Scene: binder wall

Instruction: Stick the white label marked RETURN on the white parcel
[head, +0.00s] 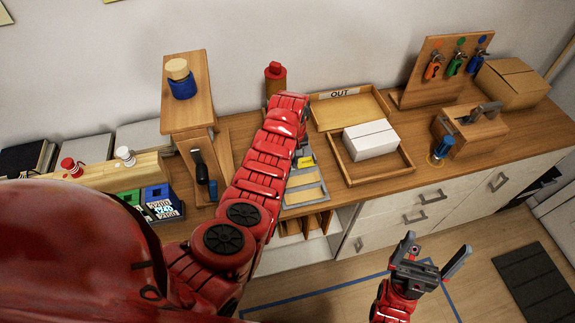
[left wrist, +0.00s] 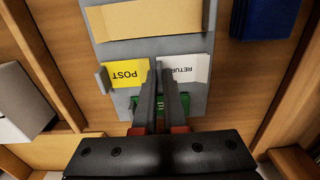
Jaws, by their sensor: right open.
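The white parcel (head: 370,140) sits in a wooden tray (head: 407,167) on the counter. The white RETURN label (left wrist: 185,70) lies on a grey board (left wrist: 150,48), beside a yellow POST label (left wrist: 125,73). My left gripper (left wrist: 160,75) is over the board, its fingertips close together at the RETURN label's edge by the POST label. The fingers cover part of the label, and I cannot tell whether they grip it. In the head view my red arm hides the left gripper. My right gripper (head: 430,262) is open and empty, in front of the cabinets.
An empty OUT tray (head: 345,110) stands behind the parcel's tray. A red-topped bottle (head: 275,80) is behind my left arm. A wooden stand with a blue jar (head: 182,85) is to the left. A cardboard box (head: 515,85) and a tool rack (head: 430,60) are at right.

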